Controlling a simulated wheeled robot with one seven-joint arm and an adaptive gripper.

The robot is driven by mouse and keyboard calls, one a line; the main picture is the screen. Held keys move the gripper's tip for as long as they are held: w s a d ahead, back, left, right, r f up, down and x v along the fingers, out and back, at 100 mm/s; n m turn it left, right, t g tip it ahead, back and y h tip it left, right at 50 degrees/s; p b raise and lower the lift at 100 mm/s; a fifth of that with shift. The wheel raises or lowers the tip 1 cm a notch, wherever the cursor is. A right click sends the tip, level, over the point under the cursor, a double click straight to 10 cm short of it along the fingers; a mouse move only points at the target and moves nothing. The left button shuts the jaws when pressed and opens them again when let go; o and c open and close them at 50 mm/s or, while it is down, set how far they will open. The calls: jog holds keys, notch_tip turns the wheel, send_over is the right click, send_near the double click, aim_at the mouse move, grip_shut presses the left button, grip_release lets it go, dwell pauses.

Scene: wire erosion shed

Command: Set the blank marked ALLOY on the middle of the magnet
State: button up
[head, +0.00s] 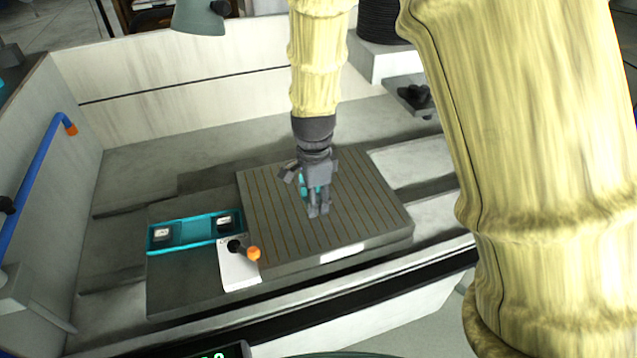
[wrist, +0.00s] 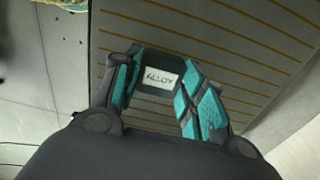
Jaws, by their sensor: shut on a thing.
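The blank marked ALLOY (wrist: 161,78) is a dark block with a white label, held between the teal pads of my gripper (wrist: 160,95) in the wrist view. In the head view my gripper (head: 317,208) points down over the magnet (head: 280,225), a grey plate with thin brown stripes. The gripper is near the middle of the plate. The blank is mostly hidden behind the fingers there. I cannot tell whether the blank touches the plate.
A teal tray (head: 193,233) left of the magnet holds two blanks with white labels (head: 162,233), (head: 224,220). A white panel with an orange-tipped lever (head: 253,253) stands at the magnet's front left corner. A blue pipe (head: 35,180) runs along the left wall.

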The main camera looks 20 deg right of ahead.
jog(key=w+d, duration=0.1)
jog(key=w, duration=0.1)
jog(key=w+d+p, duration=0.1)
jog(key=w, duration=0.1)
jog(key=w+d+p, duration=0.1)
jog(key=w, duration=0.1)
jog(key=shift+w+d+f, duration=0.15)
jog(key=shift+w+f, duration=0.15)
jog(key=shift+w, duration=0.1)
jog(key=shift+f+p, duration=0.75)
jog(key=shift+f, duration=1.05)
jog(key=shift+f, duration=0.1)
jog(key=o, duration=1.3)
jog(key=shift+c, duration=0.2)
notch_tip(320, 180, up, 12)
jog(key=b, duration=0.3)
